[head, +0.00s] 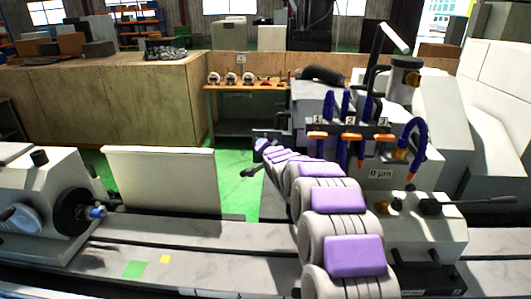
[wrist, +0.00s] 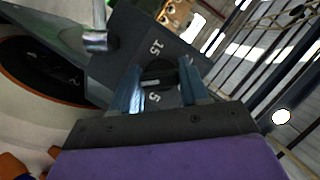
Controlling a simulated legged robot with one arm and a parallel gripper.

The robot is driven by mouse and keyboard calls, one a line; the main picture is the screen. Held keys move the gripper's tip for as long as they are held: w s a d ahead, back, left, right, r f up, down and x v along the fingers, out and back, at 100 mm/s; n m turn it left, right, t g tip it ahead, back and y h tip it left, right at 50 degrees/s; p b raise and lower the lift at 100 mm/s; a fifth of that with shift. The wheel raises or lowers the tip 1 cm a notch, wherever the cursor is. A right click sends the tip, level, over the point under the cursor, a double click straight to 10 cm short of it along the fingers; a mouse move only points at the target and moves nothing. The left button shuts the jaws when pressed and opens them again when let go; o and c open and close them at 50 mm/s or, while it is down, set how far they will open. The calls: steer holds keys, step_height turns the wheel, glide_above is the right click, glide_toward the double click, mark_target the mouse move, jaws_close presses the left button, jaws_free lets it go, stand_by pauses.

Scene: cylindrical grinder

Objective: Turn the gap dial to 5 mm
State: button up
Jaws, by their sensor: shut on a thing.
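In the wrist view the gap dial (wrist: 157,72) is a dark round knob on a dark grey block. White numbers 15 and 5 are printed on the block, with 15 above the knob and 5 below it. My gripper (wrist: 160,82) has its two blue-grey fingers on either side of the knob and is shut on it. The fingers hide part of the knob's sides, and I cannot read its exact setting. In the head view my purple and grey arm reaches away to the far middle, where the dial and fingers are too small to make out.
A white panel (head: 160,181) and the grey machine head (head: 45,200) stand left. Green floor (head: 236,170) shows between.

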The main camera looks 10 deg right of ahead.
steer(key=shift+f+n+g+h+b, duration=0.25)
steer(key=shift+n+g+h+b, duration=0.3)
steer(key=shift+n+h+b, duration=1.4)
steer(key=shift+f+n+g+h+b, duration=0.2)
steer(key=shift+n+g+h+b, duration=0.5)
steer(key=shift+n+b, duration=2.2)
steer(key=shift+m+t+h+b, duration=0.25)
steer(key=shift+m+b, duration=0.4)
steer(key=shift+b, duration=0.15)
steer(key=o, duration=0.7)
steer(key=shift+a, duration=0.1)
steer(key=o, duration=0.3)
steer(key=shift+w, duration=0.2)
steer(key=shift+o, duration=0.2)
steer(key=shift+s+r, duration=0.2)
steer(key=shift+r, duration=0.1)
steer(key=p+v, duration=0.2)
steer(key=v, duration=1.5)
